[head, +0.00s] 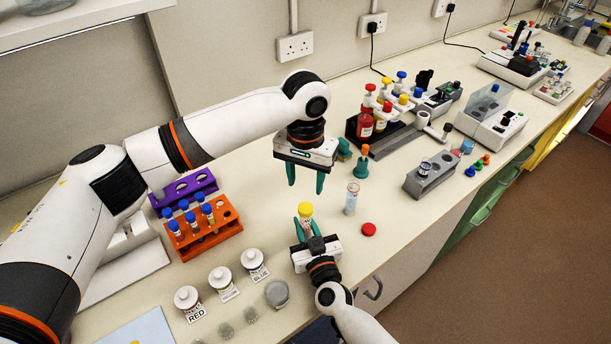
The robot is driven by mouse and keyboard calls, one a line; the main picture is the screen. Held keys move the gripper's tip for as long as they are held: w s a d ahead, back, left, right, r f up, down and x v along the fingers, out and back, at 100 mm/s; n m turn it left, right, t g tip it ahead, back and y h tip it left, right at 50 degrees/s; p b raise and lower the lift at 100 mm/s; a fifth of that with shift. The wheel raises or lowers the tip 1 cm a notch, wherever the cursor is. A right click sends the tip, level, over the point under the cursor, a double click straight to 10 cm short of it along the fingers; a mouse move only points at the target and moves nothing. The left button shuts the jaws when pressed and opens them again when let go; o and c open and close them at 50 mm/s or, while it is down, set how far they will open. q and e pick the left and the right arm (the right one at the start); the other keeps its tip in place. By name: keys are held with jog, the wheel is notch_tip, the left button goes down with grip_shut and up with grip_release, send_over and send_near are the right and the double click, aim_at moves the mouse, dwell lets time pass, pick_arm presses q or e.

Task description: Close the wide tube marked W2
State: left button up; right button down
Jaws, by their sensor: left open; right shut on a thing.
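My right gripper (305,229) is shut on a wide tube (305,222) and holds it upright in front of me. A yellow cap (306,209) sits on top of this tube; I cannot tell how tightly. Its label is too small to read, so I cannot confirm W2. My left gripper (306,182) is open and empty, above and behind the yellow cap, fingers pointing down. A clear uncapped tube (352,198) stands on the bench to the right. A loose red cap (369,229) lies beside it.
An orange rack (215,236) with several blue-capped tubes and a purple rack (183,190) stand left. White jars (221,279) line the front left. A grey rack (431,175) is at right. A teal item (362,168) stands behind the clear tube.

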aim_at(305, 207)
pick_arm(q)
jog(key=shift+r+n, duration=0.1)
jog(key=shift+n, duration=1.3)
jog(key=shift+f, duration=4.05)
jog(key=shift+c, duration=0.2)
jog(key=c, duration=1)
